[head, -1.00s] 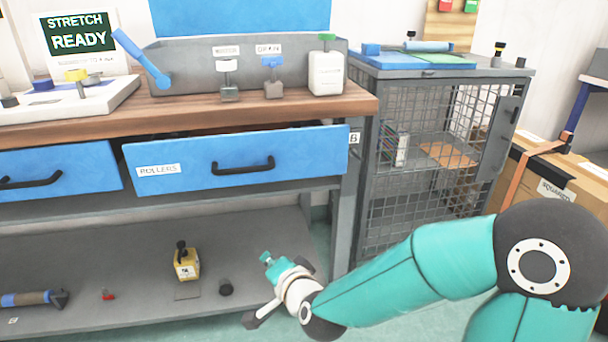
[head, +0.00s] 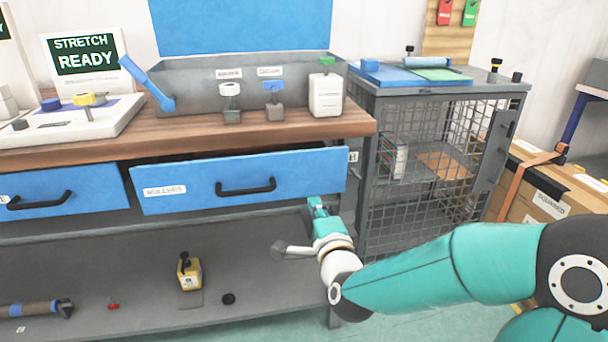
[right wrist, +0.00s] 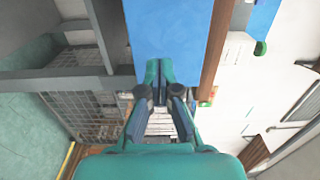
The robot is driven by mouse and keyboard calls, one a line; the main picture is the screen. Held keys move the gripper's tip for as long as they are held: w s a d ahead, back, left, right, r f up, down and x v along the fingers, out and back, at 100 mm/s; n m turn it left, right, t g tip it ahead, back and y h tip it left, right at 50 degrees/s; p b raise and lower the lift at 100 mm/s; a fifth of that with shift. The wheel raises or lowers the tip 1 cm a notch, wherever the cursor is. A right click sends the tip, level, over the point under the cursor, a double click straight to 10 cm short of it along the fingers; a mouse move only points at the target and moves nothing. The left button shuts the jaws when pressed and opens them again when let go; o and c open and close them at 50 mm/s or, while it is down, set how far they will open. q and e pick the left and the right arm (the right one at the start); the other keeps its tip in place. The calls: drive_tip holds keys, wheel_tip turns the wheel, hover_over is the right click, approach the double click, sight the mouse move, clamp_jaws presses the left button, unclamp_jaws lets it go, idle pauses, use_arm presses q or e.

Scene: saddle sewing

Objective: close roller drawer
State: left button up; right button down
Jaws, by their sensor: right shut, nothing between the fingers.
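The blue roller drawer (head: 295,172), labelled ROLLERS, sits under the wooden bench top and is partly pulled out, with a dark gap above its front. Its black handle (head: 246,188) is at the middle of the front. My right gripper (head: 316,203) is shut and empty, just below the front's right end. In the right wrist view the closed fingertips (right wrist: 158,70) overlap the end of the blue drawer front (right wrist: 172,28); I cannot tell whether they touch it. My left gripper is in neither view.
Another blue drawer (head: 70,190) is at the left. The lower shelf (head: 130,270) holds a yellow block (head: 189,273) and small parts. A wire mesh cabinet (head: 440,90) stands right of the bench, and a strapped cardboard box (head: 535,190) is beyond it.

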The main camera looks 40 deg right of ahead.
sight(305, 180)
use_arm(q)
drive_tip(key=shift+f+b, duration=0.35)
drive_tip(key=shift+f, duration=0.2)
use_arm(e)
drive_tip(key=x, duration=0.8)
drive_tip(key=shift+w, duration=0.15)
